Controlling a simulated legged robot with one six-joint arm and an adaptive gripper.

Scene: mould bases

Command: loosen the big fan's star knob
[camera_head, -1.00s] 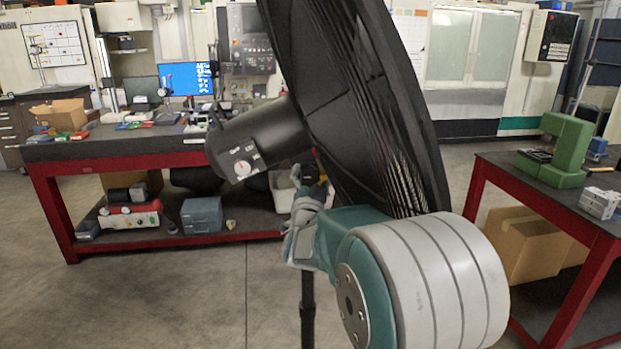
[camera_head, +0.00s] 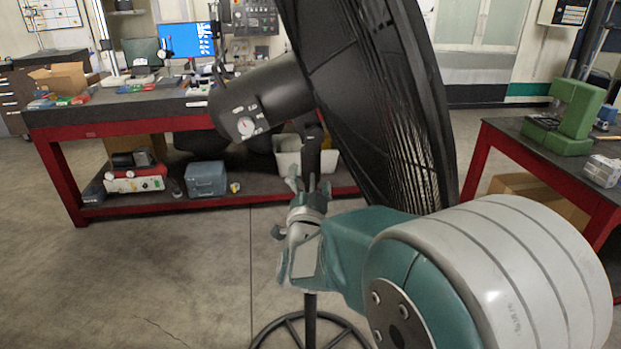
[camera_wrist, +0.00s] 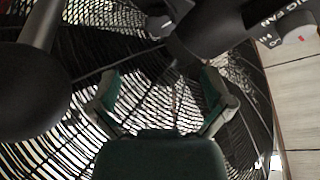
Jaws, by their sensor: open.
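The big black fan (camera_head: 370,100) fills the upper middle of the head view, its motor housing (camera_head: 265,95) with a dial pointing left. Its pole stands behind my wrist, above a ring base (camera_head: 280,330). My gripper (camera_head: 308,187) is upright below the motor housing, close to the pole. In the wrist view its two fingers (camera_wrist: 160,88) are spread with nothing held between them, the fan's grille behind. A large dark rounded part (camera_wrist: 30,88) hangs at left and the labelled housing (camera_wrist: 275,25) at upper right. I cannot clearly tell which part is the star knob; contact is unclear.
A red-framed bench (camera_head: 150,118) with a monitor (camera_head: 187,40) and boxes stands behind at left. Another red-framed table (camera_head: 510,135) with a green block-shaped device (camera_head: 572,115) stands at right. The floor (camera_head: 170,260) at front left is clear.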

